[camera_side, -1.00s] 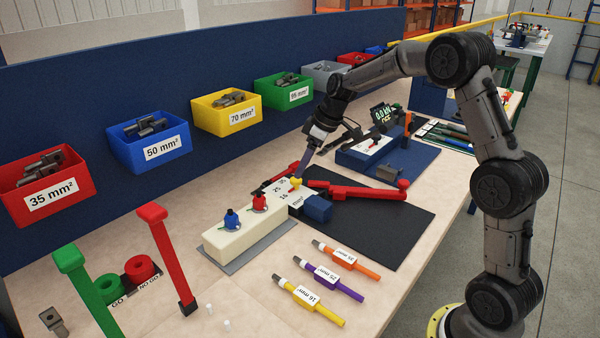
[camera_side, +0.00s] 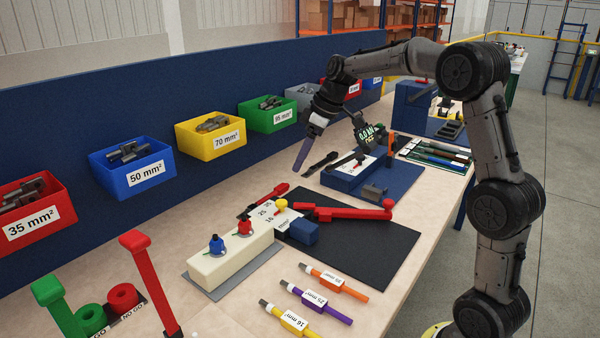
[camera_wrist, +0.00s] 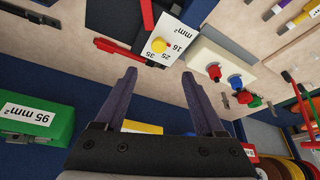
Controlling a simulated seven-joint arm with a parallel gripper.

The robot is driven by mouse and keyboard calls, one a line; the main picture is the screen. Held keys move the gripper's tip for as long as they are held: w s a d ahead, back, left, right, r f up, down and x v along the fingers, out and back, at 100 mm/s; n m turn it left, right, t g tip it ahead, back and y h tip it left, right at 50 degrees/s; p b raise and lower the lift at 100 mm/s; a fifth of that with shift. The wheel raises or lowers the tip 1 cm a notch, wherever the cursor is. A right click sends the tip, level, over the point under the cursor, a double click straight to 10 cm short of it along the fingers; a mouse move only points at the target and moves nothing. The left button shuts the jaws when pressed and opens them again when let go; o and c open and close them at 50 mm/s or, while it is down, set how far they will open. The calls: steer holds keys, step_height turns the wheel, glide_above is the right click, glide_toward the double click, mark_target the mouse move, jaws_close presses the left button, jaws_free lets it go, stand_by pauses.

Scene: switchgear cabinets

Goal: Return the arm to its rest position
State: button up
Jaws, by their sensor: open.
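My gripper (camera_side: 297,167) hangs from my bent arm, above the bench near the blue back panel. It is clear of the crimp tool below it. In the wrist view my gripper (camera_wrist: 159,76) shows two spread purple fingers with nothing between them. Beyond the fingertips lie a white card marked 16, 25, 35 mm² (camera_wrist: 173,30) and a yellow knob (camera_wrist: 158,45). In the side view the yellow knob (camera_side: 281,204) sits beside the red-handled tool (camera_side: 350,213), below and left of the fingertips.
Bins line the back panel, including a green 95 mm² bin (camera_side: 268,115) and a yellow 70 mm² bin (camera_side: 210,135) near my gripper. Red (camera_side: 150,280) and green posts rise at the front left.

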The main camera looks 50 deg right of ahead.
steer(key=s+a+r+n+t, duration=0.1)
steer(key=s+a+r+n, duration=0.1)
steer(key=s+a+r, duration=0.75)
steer(key=s+a, duration=0.3)
steer(key=s, duration=0.2)
steer(key=s+f+m+h, duration=0.1)
steer(key=s+f+m, duration=0.2)
steer(key=s+f, duration=0.2)
steer(key=s+f+m, duration=0.3)
steer(key=s+f, duration=0.3)
steer(key=s, duration=0.5)
steer(key=shift+a+m+h, duration=0.3)
steer(key=shift+h, duration=0.1)
